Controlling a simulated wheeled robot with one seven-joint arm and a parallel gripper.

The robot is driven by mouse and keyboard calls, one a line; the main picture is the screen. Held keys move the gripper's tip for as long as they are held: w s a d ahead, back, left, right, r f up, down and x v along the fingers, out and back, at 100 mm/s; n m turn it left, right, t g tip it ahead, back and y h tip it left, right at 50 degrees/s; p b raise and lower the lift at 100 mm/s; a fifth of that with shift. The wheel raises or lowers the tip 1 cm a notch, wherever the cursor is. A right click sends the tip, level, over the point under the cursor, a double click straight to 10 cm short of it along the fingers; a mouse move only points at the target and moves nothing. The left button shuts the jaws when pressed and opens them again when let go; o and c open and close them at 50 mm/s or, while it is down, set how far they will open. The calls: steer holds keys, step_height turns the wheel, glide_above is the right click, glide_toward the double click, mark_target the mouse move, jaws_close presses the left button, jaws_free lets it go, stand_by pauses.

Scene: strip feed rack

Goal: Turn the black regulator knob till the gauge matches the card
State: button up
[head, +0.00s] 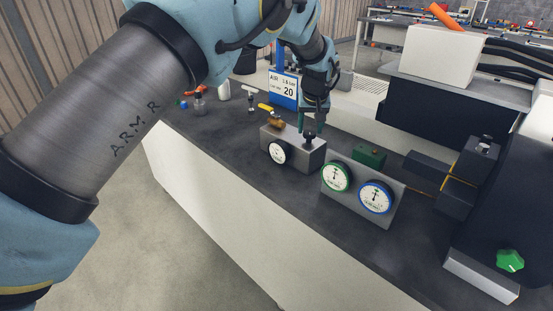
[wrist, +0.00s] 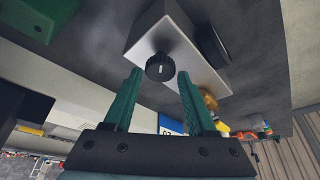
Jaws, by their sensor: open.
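The black regulator knob (wrist: 160,67) sits on top of a grey metal regulator box (head: 305,157) and carries a white line mark. In the head view the knob (head: 309,136) is just below my gripper (head: 310,124). In the wrist view my gripper (wrist: 159,76) is open, with one green finger on each side of the knob; I cannot tell whether they touch it. The white-faced gauge (head: 277,152) is on the box's front; its needle is too small to read. The blue-and-white card (head: 285,90) behind shows AIR and 20.
A green-rimmed gauge (head: 336,177) and a blue-rimmed gauge (head: 375,197) sit on a separate grey block to the right, with a green box (head: 369,156) behind. A brass fitting (head: 275,121) and yellow lever (head: 266,108) stand beside the knob. The front bench top is clear.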

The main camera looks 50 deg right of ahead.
steer(key=shift+r+p, duration=1.2)
steer(key=shift+r, duration=1.4)
steer(key=o, duration=0.3)
steer(key=shift+r, duration=0.1)
steer(key=p+v, duration=0.1)
steer(key=v, duration=0.4)
steer(key=shift+s+a+r+p, duration=0.1)
steer(key=shift+a+r+p, duration=0.1)
steer(key=shift+r+p, duration=0.2)
